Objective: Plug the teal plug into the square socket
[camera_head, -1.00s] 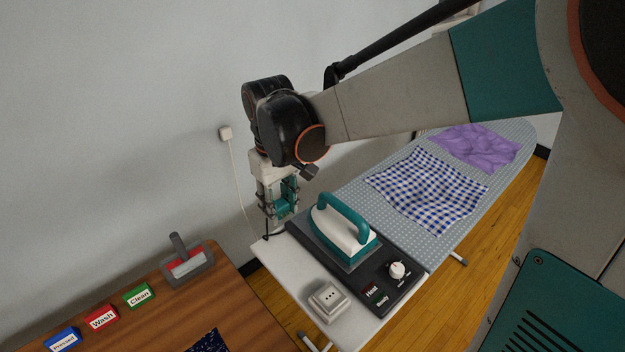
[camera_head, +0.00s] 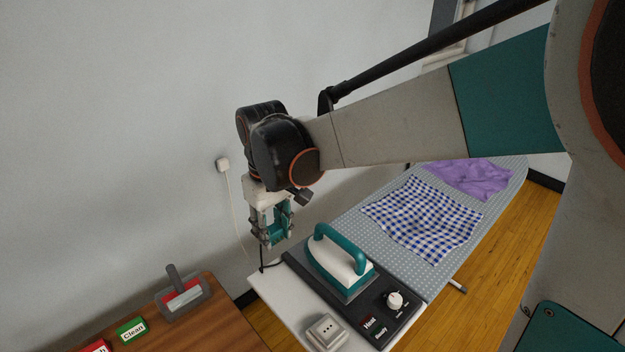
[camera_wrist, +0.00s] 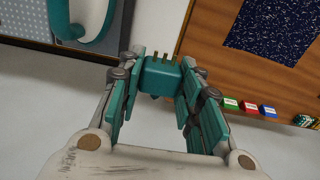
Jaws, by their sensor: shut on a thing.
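The teal plug (camera_wrist: 161,74) is between the fingers of my gripper (camera_wrist: 158,82) in the wrist view, its brass prongs pointing away from the palm. My gripper (camera_head: 272,236) is shut on it and hangs upright at the far left corner of the ironing board in the head view. There I cannot clearly tell the plug from the teal finger pads. The square socket (camera_head: 326,332) is a pale block with dark holes on the white board end (camera_head: 283,306), near the bottom edge. My gripper is above and left of it, apart from it. The wrist view does not show the socket.
A teal and white iron (camera_head: 340,262) stands on a dark panel with a knob (camera_head: 395,300), between gripper and checked cloth (camera_head: 425,218). A dark cord hangs below the gripper. A wooden table (camera_head: 215,325) with a dustpan-like tool (camera_head: 184,295) and labelled blocks is at left.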

